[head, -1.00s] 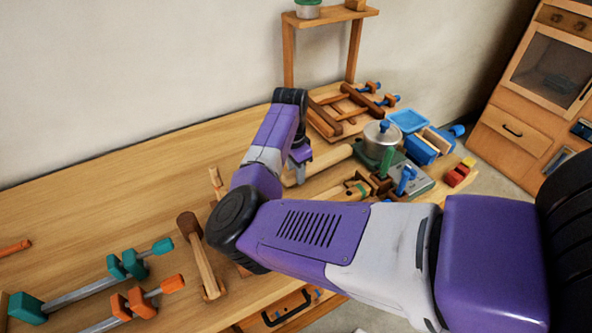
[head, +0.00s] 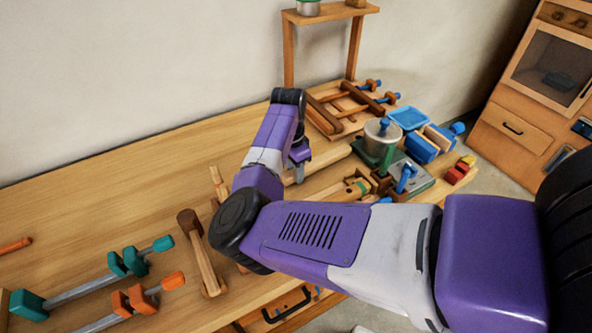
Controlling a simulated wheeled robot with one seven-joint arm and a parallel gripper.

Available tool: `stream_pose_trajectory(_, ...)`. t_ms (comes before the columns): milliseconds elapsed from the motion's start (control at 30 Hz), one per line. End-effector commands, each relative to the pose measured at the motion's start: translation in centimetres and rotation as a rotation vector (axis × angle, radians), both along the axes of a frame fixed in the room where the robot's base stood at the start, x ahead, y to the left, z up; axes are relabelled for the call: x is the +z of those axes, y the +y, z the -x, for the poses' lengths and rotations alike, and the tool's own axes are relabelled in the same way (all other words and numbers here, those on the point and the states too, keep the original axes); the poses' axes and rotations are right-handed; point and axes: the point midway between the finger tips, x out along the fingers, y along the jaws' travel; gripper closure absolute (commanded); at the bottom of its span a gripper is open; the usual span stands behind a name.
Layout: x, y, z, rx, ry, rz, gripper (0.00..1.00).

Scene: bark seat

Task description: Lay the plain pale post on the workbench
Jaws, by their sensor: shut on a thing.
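The plain pale post (head: 325,163) lies low over the workbench (head: 120,200), in the middle right of the head view. It is level, running from lower left to upper right. My gripper (head: 299,172) is shut on the post near its left end, pointing down from above. The fingertips are small in the picture and partly blend with the post. I cannot tell whether the post touches the bench top. My arm hides part of the bench in front.
A pot (head: 381,133) and a green-grey vise (head: 412,178) stand just right of the post. A wooden clamp rack (head: 345,108) lies behind it. A mallet (head: 203,255) and bar clamps (head: 95,284) lie at the front left. The back left of the bench is clear.

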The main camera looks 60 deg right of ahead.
Motion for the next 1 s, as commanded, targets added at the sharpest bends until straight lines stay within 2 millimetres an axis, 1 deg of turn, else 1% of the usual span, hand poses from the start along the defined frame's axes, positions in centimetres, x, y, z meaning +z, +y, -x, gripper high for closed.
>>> stream_pose_trajectory(367, -0.02, 0.05, -0.04, 0.000, -0.001, 0.000, 1.00)
stream_pose_trajectory(733, -0.64, 0.04, -0.01, 0.001, 0.000, 0.000, 1.00)
stream_pose_trajectory(767, -0.60, 0.04, -0.02, 0.001, 0.000, 0.000, 0.64)
stream_pose_trajectory(800, -0.57, 0.05, -0.02, 0.000, 0.000, 0.000, 0.56)
stream_pose_trajectory(867, -0.57, 0.05, -0.02, 0.000, 0.000, 0.000, 0.44)
stream_pose_trajectory(900, -0.57, 0.05, -0.02, 0.000, 0.000, 0.000, 0.42)
stream_pose_trajectory(1000, -0.58, 0.05, -0.03, 0.000, 0.000, 0.000, 0.42)
